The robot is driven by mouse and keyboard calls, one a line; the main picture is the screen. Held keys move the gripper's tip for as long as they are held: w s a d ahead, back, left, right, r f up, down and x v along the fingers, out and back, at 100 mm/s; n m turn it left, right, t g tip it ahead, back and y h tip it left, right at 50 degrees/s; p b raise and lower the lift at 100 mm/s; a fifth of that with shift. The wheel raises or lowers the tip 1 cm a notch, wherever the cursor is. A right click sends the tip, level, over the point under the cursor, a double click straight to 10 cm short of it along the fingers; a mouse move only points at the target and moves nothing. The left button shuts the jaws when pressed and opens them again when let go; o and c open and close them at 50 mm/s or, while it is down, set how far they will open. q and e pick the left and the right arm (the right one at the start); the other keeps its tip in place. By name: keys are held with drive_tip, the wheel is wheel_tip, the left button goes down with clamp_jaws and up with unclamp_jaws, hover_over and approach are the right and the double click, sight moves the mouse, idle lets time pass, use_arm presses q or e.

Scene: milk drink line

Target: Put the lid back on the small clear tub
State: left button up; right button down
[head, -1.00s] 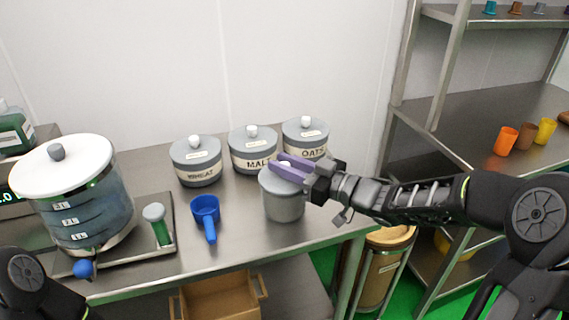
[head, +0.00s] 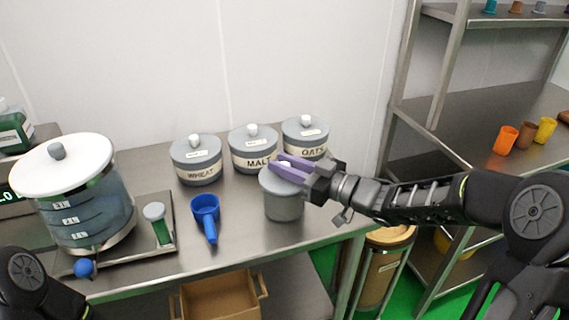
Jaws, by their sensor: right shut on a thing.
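The small tub (head: 284,207) looks grey and see-through and stands upright near the front right of the steel table. Its round grey lid (head: 267,181) lies level at the tub's mouth; I cannot tell whether it is fully seated. My right gripper (head: 287,168) comes in from the right, its purple fingers shut on the lid's knob, which they mostly hide. Of my left arm only a dark link shows at the bottom left corner; its gripper is out of the picture.
Lidded canisters marked wheat (head: 197,160), malt (head: 252,149) and oats (head: 305,136) stand just behind the tub. A blue scoop (head: 206,213) lies to its left. A large dispenser (head: 90,215) and a small green-filled vial (head: 159,225) are farther left. The table's front edge is close.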

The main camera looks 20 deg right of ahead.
idle(0.8)
drive_tip(key=c, duration=1.1)
unclamp_jaws()
drive_tip(key=shift+o, duration=0.2)
drive_tip(key=o, duration=0.4)
drive_tip(key=shift+r+p, duration=3.2)
drive_tip(key=shift+r, duration=0.3)
